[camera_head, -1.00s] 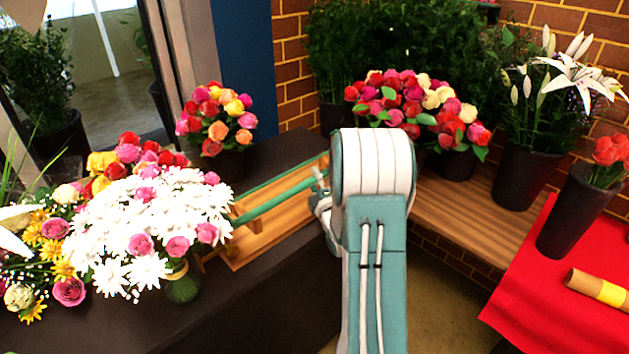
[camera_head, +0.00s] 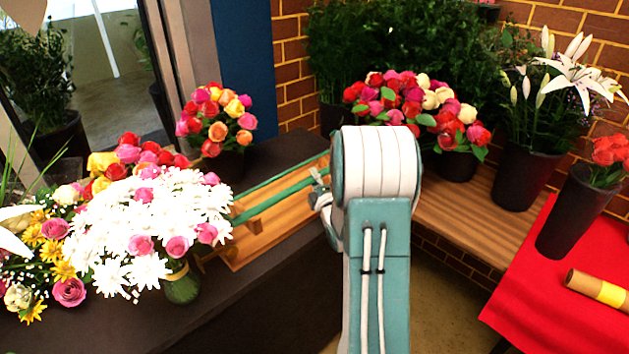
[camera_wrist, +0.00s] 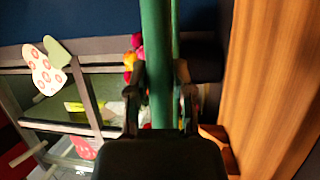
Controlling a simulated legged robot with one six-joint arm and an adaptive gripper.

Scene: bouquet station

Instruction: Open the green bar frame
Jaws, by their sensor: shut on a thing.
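The green bar (camera_head: 268,201) of the frame runs slantwise along the top of a light wooden box (camera_head: 268,240) on the dark counter. Its left end is hidden behind white flowers. My gripper (camera_head: 319,188) is at the bar's right end, partly hidden by my arm. In the wrist view the green bar (camera_wrist: 156,50) runs upright between the two dark fingers of my gripper (camera_wrist: 160,95), which are shut on it. A second, thinner green strip (camera_wrist: 175,22) shows just right of it.
A white daisy bouquet (camera_head: 150,230) stands close in front of the box's left end. A rose bouquet (camera_head: 214,120) stands behind it. To the right are a wooden bench (camera_head: 480,215) with dark vases and a red cloth (camera_head: 555,280) bearing a paper roll (camera_head: 597,288).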

